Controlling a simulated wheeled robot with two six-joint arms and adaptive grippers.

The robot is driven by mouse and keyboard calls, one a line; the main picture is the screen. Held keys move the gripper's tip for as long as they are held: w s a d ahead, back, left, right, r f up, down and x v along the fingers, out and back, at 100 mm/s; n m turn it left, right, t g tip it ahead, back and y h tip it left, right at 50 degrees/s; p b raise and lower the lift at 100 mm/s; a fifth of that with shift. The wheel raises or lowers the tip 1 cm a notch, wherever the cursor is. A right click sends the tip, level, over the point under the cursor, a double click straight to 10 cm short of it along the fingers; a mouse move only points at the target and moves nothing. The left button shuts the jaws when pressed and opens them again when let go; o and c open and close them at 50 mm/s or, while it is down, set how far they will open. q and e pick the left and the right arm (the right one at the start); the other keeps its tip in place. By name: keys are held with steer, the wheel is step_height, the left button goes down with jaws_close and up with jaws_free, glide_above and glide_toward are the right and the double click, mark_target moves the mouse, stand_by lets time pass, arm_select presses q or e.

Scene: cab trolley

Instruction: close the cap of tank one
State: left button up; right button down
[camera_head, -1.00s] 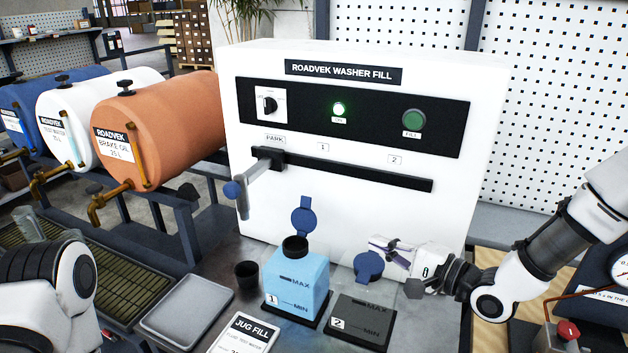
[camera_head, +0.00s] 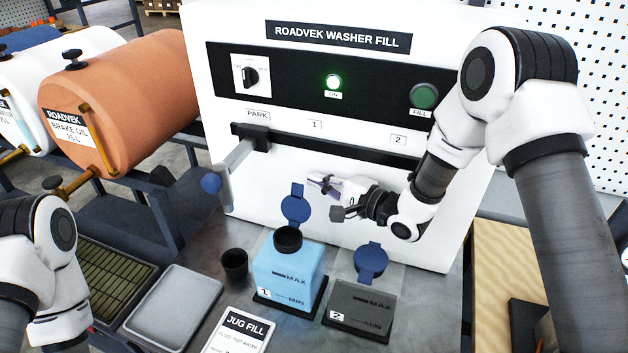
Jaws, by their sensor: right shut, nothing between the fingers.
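Tank one (camera_head: 284,276) is a light blue tank marked 1, with MAX and MIN lines and a black filler neck (camera_head: 287,241). Its blue cap (camera_head: 296,208) stands open, upright behind the neck, which is uncovered. My right gripper (camera_head: 318,184) is shut and empty. It appears just above and right of the open cap, in front of the white machine; I cannot tell whether it touches the cap. My left arm shows at the lower left, but its gripper is out of view.
Tank two (camera_head: 352,316) is dark grey, with a blue cap (camera_head: 371,262) at its top. A small black cup (camera_head: 235,264) stands left of tank one. The nozzle (camera_head: 224,188) hangs at PARK on the white machine (camera_head: 290,170). A grey tray (camera_head: 172,305) lies at left.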

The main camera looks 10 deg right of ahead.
mark_target(297, 203)
arm_select(q)
step_height(297, 203, up, 2)
steer(key=shift+s+r+p, duration=0.1)
steer(key=shift+p, duration=0.5)
arm_select(e)
steer(key=s, duration=0.1)
steer(key=s+a+r, duration=0.1)
steer(key=s+a, duration=0.1)
steer(key=shift+s+r, duration=0.15)
steer(key=shift+s, duration=0.2)
arm_select(q)
steer(key=shift+s, duration=0.1)
arm_select(e)
steer(key=shift+s, duration=0.1)
